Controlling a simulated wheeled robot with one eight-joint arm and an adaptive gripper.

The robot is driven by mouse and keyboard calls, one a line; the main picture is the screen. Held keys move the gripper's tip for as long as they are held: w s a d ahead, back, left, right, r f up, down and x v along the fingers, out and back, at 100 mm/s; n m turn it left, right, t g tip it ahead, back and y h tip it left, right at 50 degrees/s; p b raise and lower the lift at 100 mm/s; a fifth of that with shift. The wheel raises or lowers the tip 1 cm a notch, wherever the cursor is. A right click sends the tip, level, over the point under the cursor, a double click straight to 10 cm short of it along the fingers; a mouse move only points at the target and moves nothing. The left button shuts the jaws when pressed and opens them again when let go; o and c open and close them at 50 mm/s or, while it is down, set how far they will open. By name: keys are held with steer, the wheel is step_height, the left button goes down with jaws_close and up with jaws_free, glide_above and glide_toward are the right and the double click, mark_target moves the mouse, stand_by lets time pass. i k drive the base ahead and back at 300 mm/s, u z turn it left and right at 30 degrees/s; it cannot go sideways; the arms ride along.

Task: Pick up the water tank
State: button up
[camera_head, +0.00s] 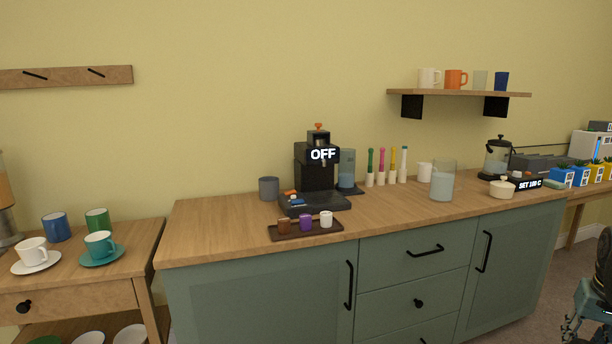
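The water tank (347,169) looks to be the tall, clear, blue-grey container at the right side of the black coffee machine (314,170). It stands upright on a dark base on the wooden counter, close to the wall. I cannot tell whether it touches the machine. The machine carries an "OFF" label. My gripper (588,322) seems to be the dark and teal part at the lower right edge, cut off by the frame. It is far from the tank and its fingers are unclear.
A dark tray (335,228) with small cups lies in front of the machine. A grey cup (268,188) stands to its left. Colored-handled tools (387,168) stand right of the tank, then a glass jug (442,184). A shelf (460,93) with cups hangs above.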

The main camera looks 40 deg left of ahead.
mark_target(347, 166)
steer(key=u, duration=0.35)
steer(key=i, duration=0.65)
steer(key=u, duration=0.35)
